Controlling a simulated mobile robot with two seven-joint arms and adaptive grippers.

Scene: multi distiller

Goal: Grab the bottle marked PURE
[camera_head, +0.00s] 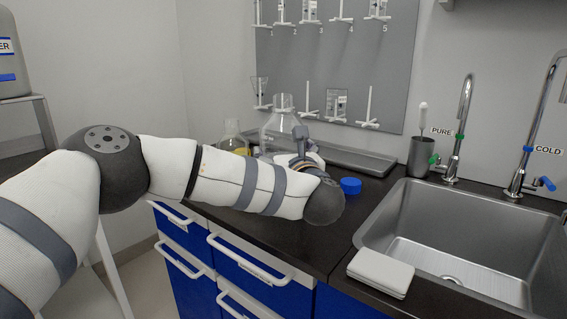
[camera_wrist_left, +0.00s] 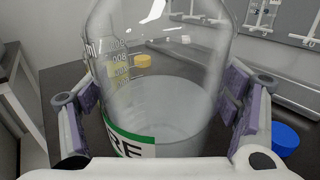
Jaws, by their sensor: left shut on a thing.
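A large clear glass bottle (camera_head: 281,127) stands on the black counter behind my left wrist in the head view. In the left wrist view the bottle (camera_wrist_left: 165,85) fills the middle, upright, with graduation marks, clear contents and a green-and-white label whose visible letters read "RE"; the rest of the label is hidden. My left gripper (camera_wrist_left: 163,98) is shut on this bottle, with purple pads on both sides of it. In the head view its fingers are mostly hidden by my wrist. My right gripper is not in view.
A blue cap (camera_head: 350,186) lies on the counter right of my wrist. A flask with yellow contents (camera_head: 234,140) stands left of the bottle. A metal tray (camera_head: 352,158) lies behind. The sink (camera_head: 460,240), taps and a white pad (camera_head: 381,272) are at the right.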

